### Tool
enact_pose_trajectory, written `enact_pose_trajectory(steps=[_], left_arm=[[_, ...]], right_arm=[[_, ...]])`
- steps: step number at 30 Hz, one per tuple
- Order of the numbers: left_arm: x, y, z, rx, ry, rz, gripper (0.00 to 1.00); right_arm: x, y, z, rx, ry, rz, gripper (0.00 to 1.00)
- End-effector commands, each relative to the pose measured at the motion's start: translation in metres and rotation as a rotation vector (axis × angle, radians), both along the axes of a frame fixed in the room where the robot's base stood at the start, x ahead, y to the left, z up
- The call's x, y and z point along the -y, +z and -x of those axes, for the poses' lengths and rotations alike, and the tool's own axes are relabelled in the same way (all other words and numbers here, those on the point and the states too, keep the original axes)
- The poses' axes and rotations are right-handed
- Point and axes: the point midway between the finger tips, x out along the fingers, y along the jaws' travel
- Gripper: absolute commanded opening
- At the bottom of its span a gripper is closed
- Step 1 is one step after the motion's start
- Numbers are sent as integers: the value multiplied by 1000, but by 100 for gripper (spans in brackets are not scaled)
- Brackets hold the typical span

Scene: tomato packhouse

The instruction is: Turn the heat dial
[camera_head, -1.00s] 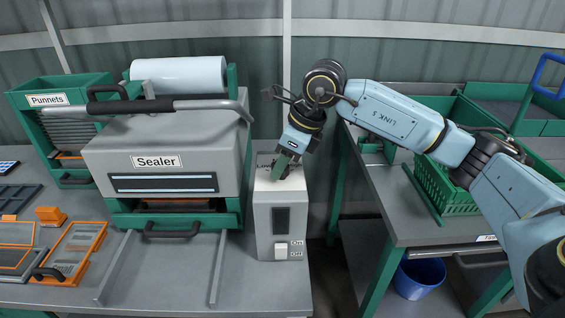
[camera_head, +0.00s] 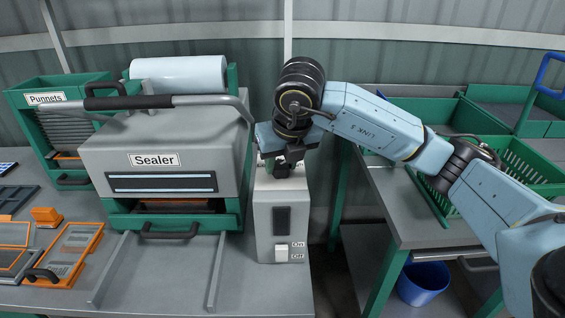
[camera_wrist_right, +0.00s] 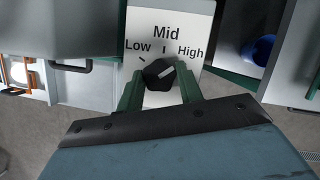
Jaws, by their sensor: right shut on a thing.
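The heat dial (camera_wrist_right: 158,74) is a black knob on the top face of the grey control box (camera_head: 264,222), with Low, Mid and High printed around it. In the right wrist view its white pointer mark aims up and right, toward High. My right gripper (camera_wrist_right: 158,90) has its green fingers on both sides of the knob and is shut on it. In the head view my right gripper (camera_head: 281,165) is over the box top and mostly hides the dial. My left gripper is not in view.
The sealer (camera_head: 155,185) with its long handle (camera_head: 130,102) stands just left of the box. An On/Off switch (camera_head: 281,253) is on the box front. A green crate (camera_head: 500,165) sits on the right table, and a blue bucket (camera_head: 422,283) is below.

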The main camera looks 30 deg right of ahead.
Motion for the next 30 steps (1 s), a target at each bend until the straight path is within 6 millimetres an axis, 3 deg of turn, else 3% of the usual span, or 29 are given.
enact_pose_trajectory(steps=[12, 29, 30], left_arm=[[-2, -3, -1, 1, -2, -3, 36], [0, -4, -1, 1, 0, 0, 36], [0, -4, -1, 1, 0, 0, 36]], right_arm=[[-1, 0, 0, 0, -202, -1, 13], [-1, 0, 0, 0, -235, -1, 13], [-1, 0, 0, 0, -235, -1, 37]])
